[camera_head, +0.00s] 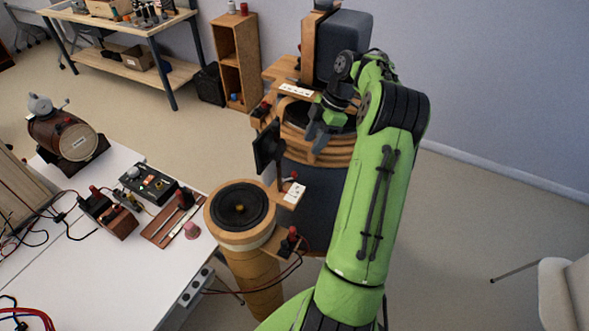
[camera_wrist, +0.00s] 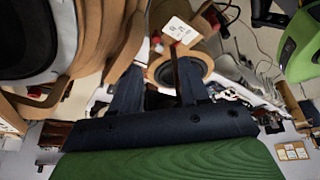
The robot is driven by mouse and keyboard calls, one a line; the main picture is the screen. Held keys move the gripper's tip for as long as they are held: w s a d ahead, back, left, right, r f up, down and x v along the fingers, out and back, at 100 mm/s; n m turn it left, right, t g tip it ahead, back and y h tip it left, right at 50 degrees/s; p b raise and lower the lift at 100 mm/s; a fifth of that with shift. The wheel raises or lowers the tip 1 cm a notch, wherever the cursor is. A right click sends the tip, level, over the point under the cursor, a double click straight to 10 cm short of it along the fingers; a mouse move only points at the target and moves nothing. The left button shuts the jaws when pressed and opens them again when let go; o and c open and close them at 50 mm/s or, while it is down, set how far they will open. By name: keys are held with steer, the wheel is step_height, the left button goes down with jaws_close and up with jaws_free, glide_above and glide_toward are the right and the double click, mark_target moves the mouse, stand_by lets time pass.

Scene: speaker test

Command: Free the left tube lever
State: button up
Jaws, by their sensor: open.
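The speaker stand (camera_head: 300,145) is a wooden, dark-sided body with a round ringed top and a speaker tube (camera_head: 238,208) at its front left. A small red-tipped lever (camera_head: 291,176) sits by a white card on its front; I cannot tell for sure which lever is the left tube lever. Another red-tipped part (camera_head: 291,236) is lower down. My gripper (camera_head: 317,138) is open and empty, above the stand's front rim, apart from these levers. In the wrist view its dark fingers (camera_wrist: 158,85) point toward the round tube (camera_wrist: 182,68), with a white card (camera_wrist: 181,28) and red part beyond.
A black panel (camera_head: 267,147) stands upright just left of my gripper. A dark box-shaped cabinet (camera_head: 343,45) rises behind. A white table (camera_head: 120,250) with electronics and wires lies at left; cables run from it to the stand.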

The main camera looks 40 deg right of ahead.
mark_target(295, 173)
steer(key=x, duration=0.8)
steer(key=b+x, duration=0.1)
steer(key=x, duration=0.2)
steer(key=shift+w+f, duration=0.35)
steer(key=shift+w+a+f, duration=0.1)
steer(key=shift+w+f, duration=0.05)
steer(key=shift+f, duration=0.2)
steer(key=shift+c, duration=0.2)
jaws_close()
